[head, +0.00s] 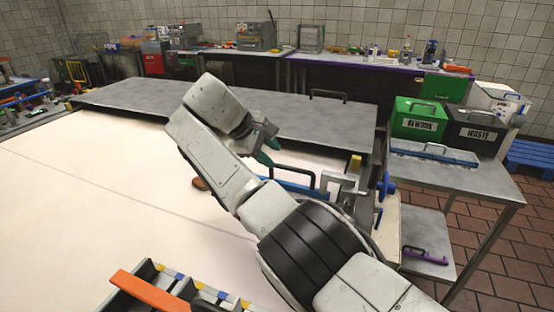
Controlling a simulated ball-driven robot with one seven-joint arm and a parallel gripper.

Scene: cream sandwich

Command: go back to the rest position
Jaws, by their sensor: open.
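My gripper (269,150) is at the end of my arm, raised above the large pale work table (90,190) near its right side. Its greenish fingertips show beside the wrist, partly covered by my own arm, and nothing shows between them. My arm reaches up from the lower right of the head view and bends at the wrist. A small brown piece (200,184) lies on the table just left of my forearm, partly hidden by it.
An orange bar (146,290) lies on a slotted rack at the front edge. A metal fixture with a blue rail (290,186) stands right of my arm. A grey metal plate (130,95) spans the back. Green and black bins (418,119) stand at right. The table's left is clear.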

